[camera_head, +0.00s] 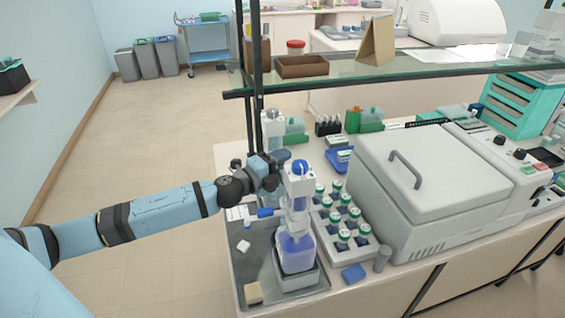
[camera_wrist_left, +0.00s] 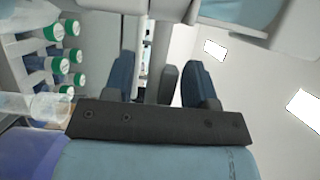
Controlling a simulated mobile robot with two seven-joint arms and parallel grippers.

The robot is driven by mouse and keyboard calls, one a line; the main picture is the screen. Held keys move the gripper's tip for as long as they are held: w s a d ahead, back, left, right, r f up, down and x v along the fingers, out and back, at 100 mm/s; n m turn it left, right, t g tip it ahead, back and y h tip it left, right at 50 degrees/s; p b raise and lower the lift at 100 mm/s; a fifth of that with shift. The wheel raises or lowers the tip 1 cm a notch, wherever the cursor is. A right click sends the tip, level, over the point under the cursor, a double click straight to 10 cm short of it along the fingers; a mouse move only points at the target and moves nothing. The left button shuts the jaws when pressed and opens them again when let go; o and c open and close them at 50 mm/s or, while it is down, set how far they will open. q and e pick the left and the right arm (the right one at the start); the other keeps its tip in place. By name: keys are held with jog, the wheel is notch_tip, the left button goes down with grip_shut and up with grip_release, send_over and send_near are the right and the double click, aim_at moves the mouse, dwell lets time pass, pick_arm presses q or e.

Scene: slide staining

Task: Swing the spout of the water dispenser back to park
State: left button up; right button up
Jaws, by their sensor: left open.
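The water dispenser (camera_head: 298,188) is a white upright body with a blue cap, above a clear bottle (camera_head: 295,252) of bluish liquid in the grey tray. A blue-tipped piece (camera_head: 267,212), which looks like its spout, points left over the tray. My left gripper (camera_head: 277,170) is at the dispenser's upper left side, partly hidden by its own wrist. In the left wrist view the left gripper (camera_wrist_left: 160,78) is open, with its two blue-grey fingers apart. A pale upright part shows between or behind them; I cannot tell whether they touch it. My right gripper is not in view.
A rack of green-capped bottles (camera_head: 345,222) stands just right of the dispenser, then a large white lidded machine (camera_head: 425,190). A glass shelf (camera_head: 400,68) runs above the bench behind. A second bottle (camera_head: 273,128) stands behind my gripper. Floor to the left is free.

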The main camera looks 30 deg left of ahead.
pick_arm(q)
grip_shut()
jog(key=shift+s+f, duration=0.1)
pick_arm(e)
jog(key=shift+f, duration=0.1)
